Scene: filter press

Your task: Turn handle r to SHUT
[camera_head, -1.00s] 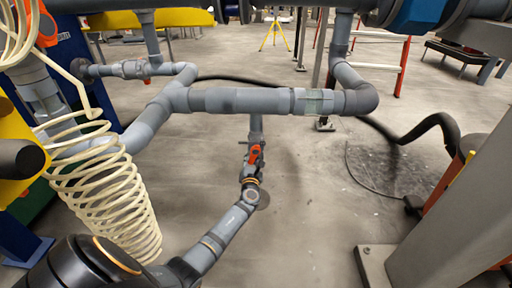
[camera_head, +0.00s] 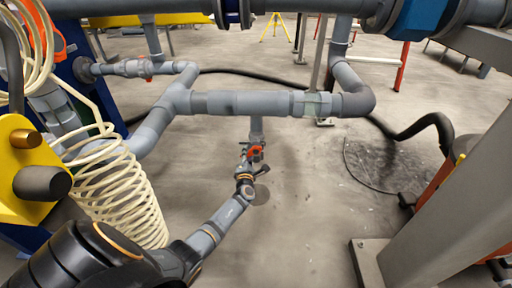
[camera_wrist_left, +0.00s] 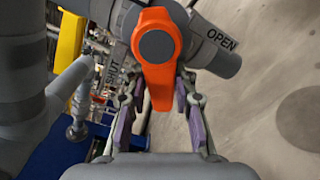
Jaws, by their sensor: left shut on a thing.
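Handle r, an orange valve lever, shows in the left wrist view (camera_wrist_left: 158,60) with its round hub at the top and its narrower end pointing down between my fingers. It also shows small in the head view (camera_head: 255,153), below the grey horizontal pipe. An "OPEN" label (camera_wrist_left: 221,40) is on the grey pipe right of the hub; a partly hidden "SHUT" label (camera_wrist_left: 111,72) is to the left. My left gripper (camera_wrist_left: 160,98) is shut on the lever end, with purple pads on both sides. It reaches in from lower left in the head view (camera_head: 248,172). My right gripper is out of view.
A cream coiled hose (camera_head: 115,190) and a yellow block (camera_head: 25,165) stand at left near my left arm. A grey post (camera_head: 440,205) rises at right. The grey pipe (camera_head: 240,103) crosses above the valve. The floor around the valve is open.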

